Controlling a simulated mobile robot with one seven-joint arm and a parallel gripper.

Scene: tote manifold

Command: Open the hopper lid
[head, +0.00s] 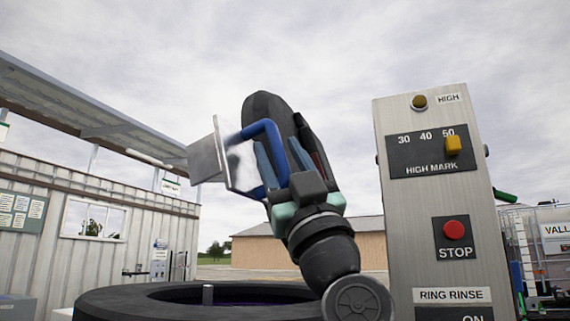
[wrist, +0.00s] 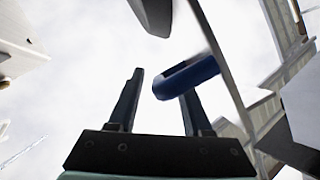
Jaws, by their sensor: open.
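A blue handle (head: 265,130) is fixed to a silver plate (head: 238,165), which stands raised above the hopper. It also shows in the wrist view (wrist: 188,77), overlapping the right finger. A thick dark rounded slab (head: 265,106), seemingly the hopper lid, stands steeply tilted behind the handle; my gripper partly hides it. The hopper's black rim (head: 110,301) lies below, and its opening appears uncovered. My gripper (head: 277,145) points up beside the handle. Its fingers are apart in the wrist view (wrist: 162,84), and I cannot tell if either touches the handle.
A metal control panel (head: 430,190) with a yellow slider (head: 453,145) and a red stop button (head: 453,230) stands close on the right. Sheds stand farther back, with open air above.

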